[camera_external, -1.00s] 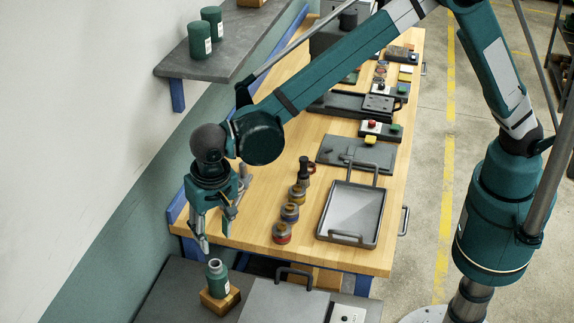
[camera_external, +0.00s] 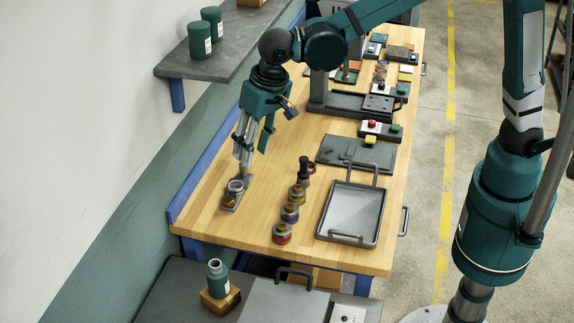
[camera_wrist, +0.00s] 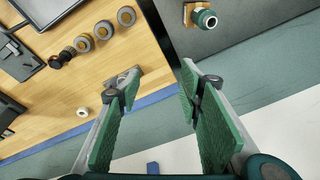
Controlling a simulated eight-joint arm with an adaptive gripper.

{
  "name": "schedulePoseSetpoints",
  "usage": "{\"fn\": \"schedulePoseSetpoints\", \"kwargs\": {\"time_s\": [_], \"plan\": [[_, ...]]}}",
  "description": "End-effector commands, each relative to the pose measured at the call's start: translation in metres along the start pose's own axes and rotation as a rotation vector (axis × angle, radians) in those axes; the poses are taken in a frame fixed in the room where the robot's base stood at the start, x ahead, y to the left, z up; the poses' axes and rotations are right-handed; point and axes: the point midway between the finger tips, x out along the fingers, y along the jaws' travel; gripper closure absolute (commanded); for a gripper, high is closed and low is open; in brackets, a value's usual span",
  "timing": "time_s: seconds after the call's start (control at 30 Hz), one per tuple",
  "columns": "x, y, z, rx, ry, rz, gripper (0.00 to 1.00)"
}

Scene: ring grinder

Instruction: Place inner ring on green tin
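The green tin (camera_external: 217,280) stands upright on a wooden block at the lower left of the external view. It also shows at the top of the wrist view (camera_wrist: 207,18). Its top has a pale round rim; I cannot tell if that is part of the tin. A small grey plate (camera_external: 231,203) with a grey ring (camera_external: 236,186) on it lies near the bench's wall side. A small pale ring (camera_wrist: 83,112) lies on the wood in the wrist view. I cannot tell which is the inner ring. My gripper (camera_external: 253,156) is open and empty above the plate area; its spread fingers (camera_wrist: 155,86) frame the wrist view.
A row of small round tins (camera_external: 290,212) stands right of the plate, beside a metal tray (camera_external: 350,212). A machine stand (camera_external: 335,103) rises behind. A wall shelf (camera_external: 222,62) holds two green tins. Bare wood lies around the plate.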

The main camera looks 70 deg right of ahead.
Motion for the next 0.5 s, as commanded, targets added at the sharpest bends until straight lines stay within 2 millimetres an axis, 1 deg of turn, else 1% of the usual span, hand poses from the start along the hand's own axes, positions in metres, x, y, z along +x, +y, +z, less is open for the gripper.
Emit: {"fn": "schedulePoseSetpoints", "kwargs": {"time_s": [0.03, 0.27, 0.5], "plan": [[-0.008, 0.013, -0.001, -0.007, 0.005, -0.006, 0.64], [-0.038, 0.062, -0.004, -0.059, 0.034, -0.036, 0.64], [-0.064, 0.115, -0.002, -0.114, 0.069, -0.062, 0.64]]}}
